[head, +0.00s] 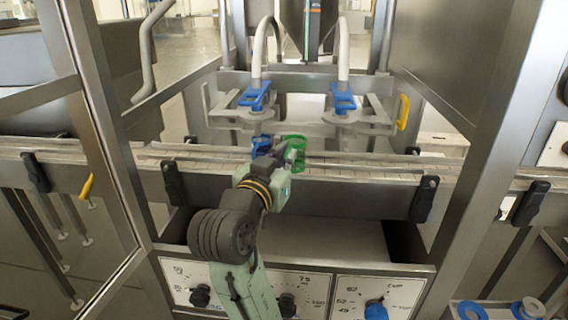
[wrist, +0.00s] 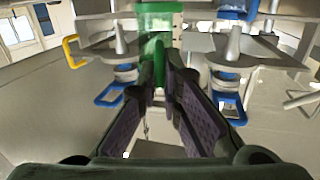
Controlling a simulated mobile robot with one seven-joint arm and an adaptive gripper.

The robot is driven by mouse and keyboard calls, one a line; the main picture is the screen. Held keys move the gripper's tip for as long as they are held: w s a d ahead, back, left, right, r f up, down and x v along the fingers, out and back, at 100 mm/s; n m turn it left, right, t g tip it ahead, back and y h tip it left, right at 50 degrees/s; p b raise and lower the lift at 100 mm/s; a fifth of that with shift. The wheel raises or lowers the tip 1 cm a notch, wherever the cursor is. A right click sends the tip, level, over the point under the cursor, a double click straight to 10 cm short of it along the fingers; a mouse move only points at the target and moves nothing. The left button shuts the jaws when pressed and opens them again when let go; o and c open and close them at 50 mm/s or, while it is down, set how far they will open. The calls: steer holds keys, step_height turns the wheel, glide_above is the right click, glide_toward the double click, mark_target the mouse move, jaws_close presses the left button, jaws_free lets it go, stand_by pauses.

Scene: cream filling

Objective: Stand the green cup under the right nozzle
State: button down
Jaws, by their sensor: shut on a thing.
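The green cup (head: 295,142) is in my gripper (head: 290,155), at the conveyor belt between the two nozzles in the head view. I cannot tell whether its base touches the belt. In the wrist view the cup (wrist: 158,22) is at the top centre, at the tips of my gripper's fingers (wrist: 163,62). The right nozzle (head: 343,117), with a blue handle, is to the right of the cup and farther back. The left nozzle (head: 254,115) is to its left. My gripper hides part of the cup in the head view.
A blue object (head: 261,143), perhaps a cup, is just left of the green cup. The belt (head: 380,168) looks clear to the right. A yellow handle (head: 403,112) is at the nozzle frame's right end. Dark clamps (head: 423,198) stand along the belt's front, above a dial panel (head: 340,290).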

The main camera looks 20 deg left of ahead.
mark_target(290, 139)
steer(key=shift+w+a+f+b, duration=0.15)
steer(key=shift+w+a, duration=0.25)
steer(key=shift+w, duration=1.15)
steer(key=shift+w+a+f+b, duration=0.15)
steer(key=shift+w+a, duration=0.3)
steer(key=shift+w, duration=1.05)
steer(key=shift+w+a+b, duration=0.25)
steer(key=shift+w+a, duration=0.15)
steer(key=shift+w, duration=1.15)
step_height(290, 139, down, 4)
steer(key=b, duration=0.3)
steer(key=shift+r, duration=0.1)
steer(key=shift+w+d+p, duration=0.15)
steer(key=shift+w+d, duration=0.3)
steer(key=shift+d, duration=1.15)
steer(key=shift+w+d+p, duration=0.1)
steer(key=shift+w+d, duration=0.3)
steer(key=shift+d, duration=1.2)
steer(key=shift+w+d+p, duration=0.15)
steer(key=shift+w+d, duration=0.3)
steer(key=shift+d, duration=1.15)
steer(key=shift+s, duration=0.1)
steer(key=c, duration=1.7)
jaws_free()
